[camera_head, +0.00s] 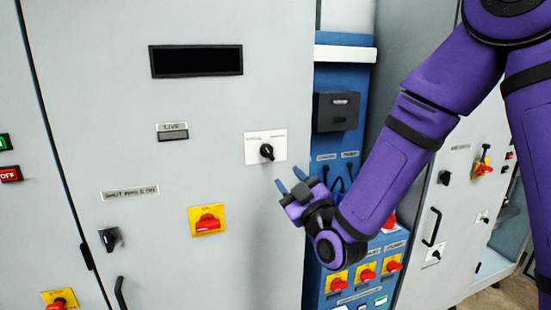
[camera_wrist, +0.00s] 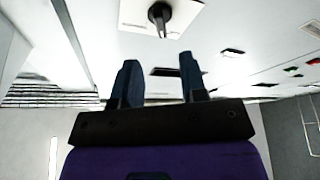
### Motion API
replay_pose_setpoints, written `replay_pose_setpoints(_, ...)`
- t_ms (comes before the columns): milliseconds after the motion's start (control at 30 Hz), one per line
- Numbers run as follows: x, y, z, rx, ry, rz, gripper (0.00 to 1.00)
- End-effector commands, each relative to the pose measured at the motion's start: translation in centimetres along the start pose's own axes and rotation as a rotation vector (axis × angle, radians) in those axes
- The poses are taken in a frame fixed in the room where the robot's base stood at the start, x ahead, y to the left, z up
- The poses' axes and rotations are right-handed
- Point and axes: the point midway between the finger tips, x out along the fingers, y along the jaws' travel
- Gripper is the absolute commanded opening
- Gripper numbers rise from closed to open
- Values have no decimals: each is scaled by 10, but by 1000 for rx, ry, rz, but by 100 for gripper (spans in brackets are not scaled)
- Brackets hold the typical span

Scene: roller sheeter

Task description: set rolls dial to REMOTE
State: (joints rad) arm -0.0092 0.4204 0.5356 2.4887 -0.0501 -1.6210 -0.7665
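A black rotary dial (camera_head: 267,152) on a white square plate is mounted on the grey cabinet door. Its plate lettering is too small to read, so I cannot confirm it is the rolls dial or tell its setting. The dial also shows at the top of the wrist view (camera_wrist: 160,14), beyond the fingertips. My gripper (camera_head: 290,180) is just below and right of the dial plate in the head view. Its two blue-tipped fingers are apart with nothing between them, as the wrist view (camera_wrist: 158,65) also shows. The gripper appears apart from the dial.
Another black switch (camera_head: 110,239) sits under the "SHUT WHILE ON" label (camera_head: 130,193). A red switch on a yellow plate (camera_head: 207,220) is below the dial. A blue panel (camera_head: 341,85) with several red switches stands behind my arm. The door around the dial is flat.

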Motion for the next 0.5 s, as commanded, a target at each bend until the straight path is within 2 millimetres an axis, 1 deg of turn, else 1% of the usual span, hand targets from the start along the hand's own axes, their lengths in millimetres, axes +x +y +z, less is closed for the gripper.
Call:
replay_pose_setpoints(100, 22, 1, 0, 1, 1, 3, 39)
replay_pose_setpoints(300, 56, 1, 0, 1, 0, 2, 39)
replay_pose_setpoints(500, 80, 0, 0, 1, 0, 1, 39)
